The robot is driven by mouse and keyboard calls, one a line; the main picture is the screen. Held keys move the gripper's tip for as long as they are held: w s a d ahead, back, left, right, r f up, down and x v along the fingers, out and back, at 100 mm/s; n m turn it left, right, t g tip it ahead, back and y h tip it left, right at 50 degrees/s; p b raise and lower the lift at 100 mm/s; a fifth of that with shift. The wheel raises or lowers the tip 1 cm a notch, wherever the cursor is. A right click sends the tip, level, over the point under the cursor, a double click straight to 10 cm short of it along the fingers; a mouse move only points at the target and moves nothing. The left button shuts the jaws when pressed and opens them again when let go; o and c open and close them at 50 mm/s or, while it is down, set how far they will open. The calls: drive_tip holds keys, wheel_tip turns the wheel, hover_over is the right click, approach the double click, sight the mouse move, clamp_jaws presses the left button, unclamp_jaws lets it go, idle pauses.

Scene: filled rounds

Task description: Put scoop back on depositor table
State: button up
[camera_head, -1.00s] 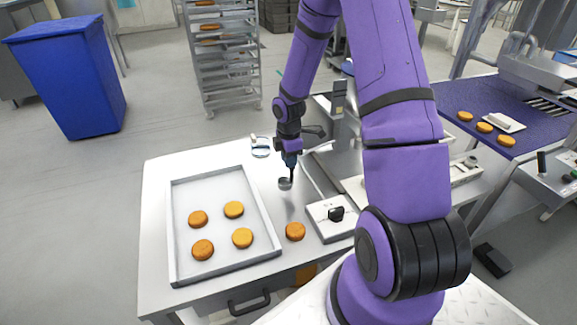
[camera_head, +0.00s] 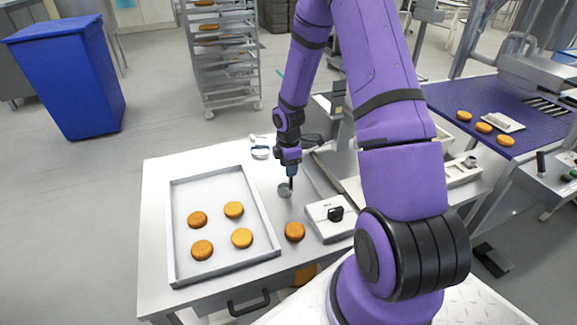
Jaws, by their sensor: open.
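My gripper (camera_head: 291,174) points down over the metal table (camera_head: 156,215), between the tray and the white device. It is open. A small grey scoop (camera_head: 285,190) shows right at its fingertips, its round bowl at the table surface. The scoop's handle is mostly hidden by the fingers, and I cannot tell whether they touch it.
A metal tray (camera_head: 174,222) with several orange-brown rounds lies on the left. One loose round (camera_head: 294,231) sits near the front edge, beside a white device (camera_head: 330,219) with a black knob. A white object (camera_head: 260,147) lies at the back.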

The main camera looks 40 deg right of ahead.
drive_tip(key=s+a+r+m+h, duration=0.1)
drive_tip(key=s+a+r+m, duration=0.1)
drive_tip(key=r, duration=0.9)
drive_tip(key=s+a+r+m, duration=0.1)
drive_tip(key=a+r, duration=0.1)
drive_tip(key=r, duration=0.9)
drive_tip(key=s+a+r+m+t, duration=0.1)
drive_tip(key=s+a+r+m, duration=0.2)
drive_tip(key=s+r, duration=0.3)
drive_tip(key=s+a+r+m+t, duration=0.2)
drive_tip(key=s+a+r+m, duration=0.2)
drive_tip(key=s, duration=0.5)
drive_tip(key=s+a+r+m+t+y, duration=0.1)
drive_tip(key=s+a+r+m+t, duration=0.1)
drive_tip(key=s+r, duration=0.5)
drive_tip(key=s+a+m, duration=0.1)
drive_tip(key=m, duration=0.1)
drive_tip(key=shift+a+r+m, duration=0.15)
drive_tip(key=shift+r+m, duration=0.15)
drive_tip(key=shift+m, duration=0.1)
